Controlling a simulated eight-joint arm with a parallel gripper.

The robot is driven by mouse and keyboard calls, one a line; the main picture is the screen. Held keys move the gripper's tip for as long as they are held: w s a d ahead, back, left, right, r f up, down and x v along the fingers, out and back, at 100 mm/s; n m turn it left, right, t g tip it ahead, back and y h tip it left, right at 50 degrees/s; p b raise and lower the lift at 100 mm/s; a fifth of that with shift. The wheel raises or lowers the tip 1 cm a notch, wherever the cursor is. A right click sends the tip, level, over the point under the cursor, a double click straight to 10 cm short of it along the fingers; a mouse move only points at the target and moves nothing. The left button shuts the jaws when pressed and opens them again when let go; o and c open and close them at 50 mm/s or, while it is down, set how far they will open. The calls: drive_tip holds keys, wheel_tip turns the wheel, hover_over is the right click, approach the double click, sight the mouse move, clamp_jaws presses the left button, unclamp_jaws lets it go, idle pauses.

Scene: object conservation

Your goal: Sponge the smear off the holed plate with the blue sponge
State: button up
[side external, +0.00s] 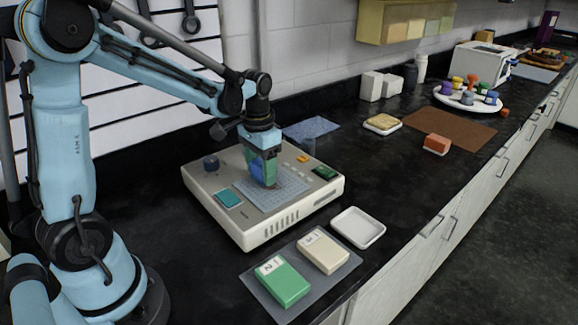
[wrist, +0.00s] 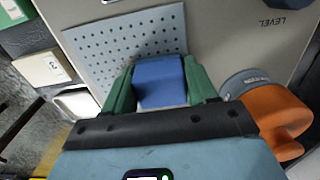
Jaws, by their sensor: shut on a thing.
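My gripper (side external: 263,172) is shut on the blue sponge (side external: 257,168), its green fingers on either side. The grip also shows in the wrist view (wrist: 160,88), where the sponge (wrist: 160,80) fills the gap between the fingers. The grey holed plate (side external: 290,186) lies on top of a pale, box-shaped device. The sponge is low over the plate; I cannot tell whether it touches. In the wrist view the plate (wrist: 130,38) extends above and left of the sponge. I cannot make out the smear clearly; the sponge and fingers hide part of the plate.
The device (side external: 250,232) carries a dark knob (side external: 211,162) and teal panel (side external: 229,198). In front are a green box (side external: 283,284), a cream box (side external: 323,252) and an empty white tray (side external: 358,228). An orange object (wrist: 272,118) is close beside the gripper in the wrist view.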

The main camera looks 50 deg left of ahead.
sight(258, 161)
drive_tip(key=shift+a+r, duration=0.1)
drive_tip(key=shift+a, duration=0.5)
drive_tip(key=shift+r, duration=3.95)
drive_tip(key=shift+f, duration=0.1)
